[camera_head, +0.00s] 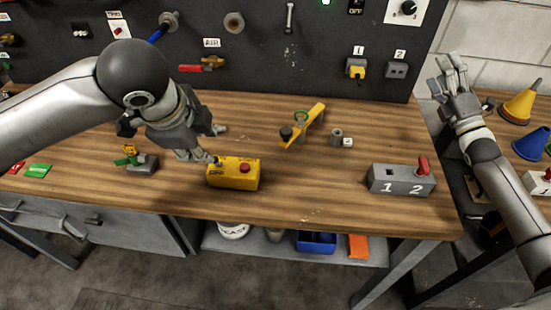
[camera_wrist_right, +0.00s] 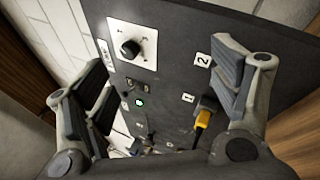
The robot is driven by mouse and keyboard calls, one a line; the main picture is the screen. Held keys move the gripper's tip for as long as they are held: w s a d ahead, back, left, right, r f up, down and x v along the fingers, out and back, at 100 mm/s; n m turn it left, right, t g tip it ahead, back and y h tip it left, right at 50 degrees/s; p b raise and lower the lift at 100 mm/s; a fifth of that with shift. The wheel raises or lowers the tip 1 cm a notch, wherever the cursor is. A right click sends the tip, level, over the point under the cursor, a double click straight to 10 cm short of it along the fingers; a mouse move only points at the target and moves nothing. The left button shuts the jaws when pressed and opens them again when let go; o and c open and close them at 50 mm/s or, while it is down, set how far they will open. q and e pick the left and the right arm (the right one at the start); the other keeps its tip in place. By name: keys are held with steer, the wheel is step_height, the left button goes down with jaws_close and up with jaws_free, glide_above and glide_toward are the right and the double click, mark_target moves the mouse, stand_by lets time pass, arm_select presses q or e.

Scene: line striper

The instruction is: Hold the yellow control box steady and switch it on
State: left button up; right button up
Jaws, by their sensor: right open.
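The yellow control box (camera_head: 233,175) sits on the wooden workbench (camera_head: 300,205) near its front edge, with a red button (camera_head: 245,167) on top and a dark marking at its left end. My left gripper (camera_head: 205,145) is just behind and above the box's left end. One finger reaches down close to the box; I cannot tell if it touches. The other finger points right, and the fingers look spread. My right gripper (camera_head: 452,75) is raised beyond the right end of the bench, open and empty, far from the box. In the right wrist view its fingers (camera_wrist_right: 160,95) stand wide apart.
A grey box marked 1 and 2 with a red lever (camera_head: 402,180) stands at the bench's right end. A yellow level-like tool (camera_head: 303,125) lies behind. The black pegboard (camera_head: 290,45) rises at the back. Clear bench lies between the yellow and grey boxes.

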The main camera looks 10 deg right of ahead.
steer(key=s+a+r+n+g+y, duration=0.1)
steer(key=a+r+n+g+y, duration=0.15)
steer(key=a+n+y, duration=0.85)
steer(key=s+a+r+n+g+y, duration=0.1)
steer(key=a+r+n+g+y, duration=0.25)
steer(key=a, duration=1.25)
steer(key=s+a+f+n+g+y, duration=0.2)
steer(key=s+a+f+n+g, duration=0.2)
steer(key=a+f+n+g, duration=0.65)
steer(key=n+g+h, duration=0.2)
steer(key=n+h, duration=0.1)
steer(key=h, duration=0.1)
glide_toward(233, 166)
steer(key=shift+s+d+r, duration=0.15)
steer(key=shift+d, duration=0.25)
steer(key=shift+a+f, duration=0.2)
steer(key=shift+f, duration=0.2)
steer(key=shift+a+f, duration=0.15)
steer(key=shift+a, duration=0.2)
steer(key=x, duration=0.9)
steer(key=shift+w+a+f, duration=0.2)
steer(key=shift+w+a, duration=0.1)
steer(key=shift+s, duration=0.1)
steer(key=c, duration=1.3)
